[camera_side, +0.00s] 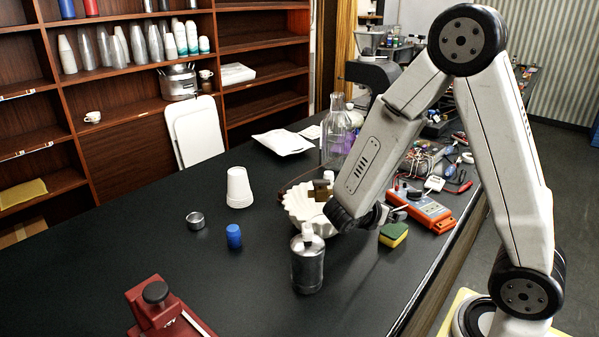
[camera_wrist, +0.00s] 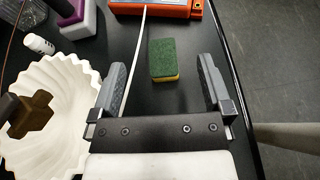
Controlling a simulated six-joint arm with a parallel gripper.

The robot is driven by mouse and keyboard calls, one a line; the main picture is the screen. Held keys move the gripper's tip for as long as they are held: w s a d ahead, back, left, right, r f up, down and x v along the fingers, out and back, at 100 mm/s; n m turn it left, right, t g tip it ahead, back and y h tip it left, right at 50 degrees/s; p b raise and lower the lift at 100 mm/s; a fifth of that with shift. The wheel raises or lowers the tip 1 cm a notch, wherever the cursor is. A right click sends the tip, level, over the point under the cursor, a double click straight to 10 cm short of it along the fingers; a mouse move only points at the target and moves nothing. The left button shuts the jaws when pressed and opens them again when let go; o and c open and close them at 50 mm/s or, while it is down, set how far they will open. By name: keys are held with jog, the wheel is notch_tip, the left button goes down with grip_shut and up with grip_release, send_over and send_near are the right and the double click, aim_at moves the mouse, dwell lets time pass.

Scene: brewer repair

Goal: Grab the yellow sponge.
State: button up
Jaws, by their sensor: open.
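The yellow sponge (camera_side: 393,235) has a green scouring layer on top and lies on the black table, to the right of my gripper in the side view. In the wrist view the sponge (camera_wrist: 163,60) shows its green top and a yellow edge. It lies ahead of my gripper (camera_wrist: 160,82), between the lines of the two fingers and apart from both. The fingers are open with nothing between them. In the side view the fingers of my gripper are mostly hidden by the wrist.
A white fluted bowl (camera_wrist: 50,118) holding a brown block stands close left of my gripper. An orange meter (camera_wrist: 167,8) lies beyond the sponge, with a pale cable leading towards the gripper. A metal canister (camera_side: 307,264) stands nearby. The table's right edge is close.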

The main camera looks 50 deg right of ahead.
jog(key=shift+w+d+r, duration=0.1)
jog(key=shift+w, duration=0.1)
send_near(392, 230)
jog(key=shift+x, duration=1.4)
jog(key=shift+s+d, duration=0.1)
jog(key=shift+d, duration=0.1)
jog(key=shift+d+f, duration=0.4)
jog(key=shift+d, duration=0.2)
jog(key=shift+d, duration=0.1)
jog(key=shift+x, duration=2.8)
